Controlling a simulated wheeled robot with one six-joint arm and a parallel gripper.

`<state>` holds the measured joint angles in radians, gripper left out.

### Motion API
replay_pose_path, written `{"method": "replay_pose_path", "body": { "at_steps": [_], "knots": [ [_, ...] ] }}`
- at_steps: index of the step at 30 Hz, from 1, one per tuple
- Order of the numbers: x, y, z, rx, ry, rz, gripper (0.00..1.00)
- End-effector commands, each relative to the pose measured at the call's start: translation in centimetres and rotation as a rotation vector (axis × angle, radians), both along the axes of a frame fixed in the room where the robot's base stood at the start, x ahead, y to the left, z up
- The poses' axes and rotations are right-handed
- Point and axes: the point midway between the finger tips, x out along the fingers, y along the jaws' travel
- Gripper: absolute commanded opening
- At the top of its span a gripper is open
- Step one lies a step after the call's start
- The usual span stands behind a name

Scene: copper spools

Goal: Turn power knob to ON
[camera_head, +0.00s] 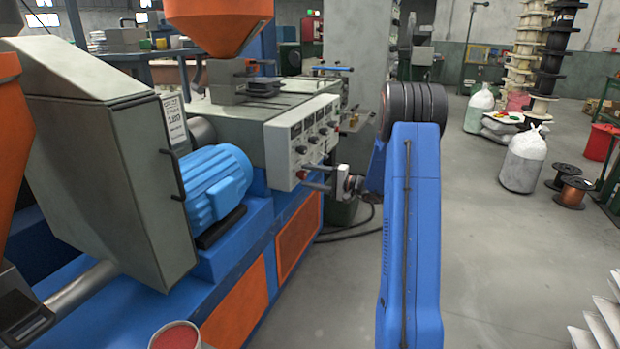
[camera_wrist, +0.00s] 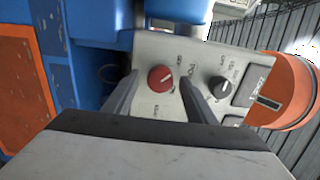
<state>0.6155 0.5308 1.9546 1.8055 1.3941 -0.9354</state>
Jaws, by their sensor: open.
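The red power knob (camera_wrist: 161,78) is on the light grey control panel (camera_wrist: 150,48), with a pale pointer line running diagonally across its face. In the head view the small red knob (camera_head: 302,174) shows at the panel's (camera_head: 277,158) lower edge. My gripper (camera_wrist: 158,72) is open, with one dark finger on each side of the red knob in the wrist view. I cannot tell whether the fingers touch it. In the head view my gripper (camera_head: 314,178) reaches left to the panel's lower part. Some lettering is beside the knob; the ON mark is not clearly readable.
A black knob (camera_wrist: 219,87) sits right of the red one in the wrist view. The blue motor (camera_head: 215,185) and grey housing (camera_head: 120,180) stand left of the panel. Open floor (camera_head: 480,260) lies right of my arm, with a white sack (camera_head: 524,160) and spools beyond.

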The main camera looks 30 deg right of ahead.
Motion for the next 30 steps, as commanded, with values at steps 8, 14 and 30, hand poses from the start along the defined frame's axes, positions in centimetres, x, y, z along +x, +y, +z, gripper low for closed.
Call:
{"method": "replay_pose_path", "body": {
  "at_steps": [8,14,30],
  "knots": [
    [-0.03,-0.02,-0.01,0.000,0.000,0.000,0.10],
    [-0.05,-0.02,-0.02,0.005,0.005,0.000,0.10],
    [-0.07,-0.04,-0.07,0.249,0.195,0.000,0.10]
  ]
}}
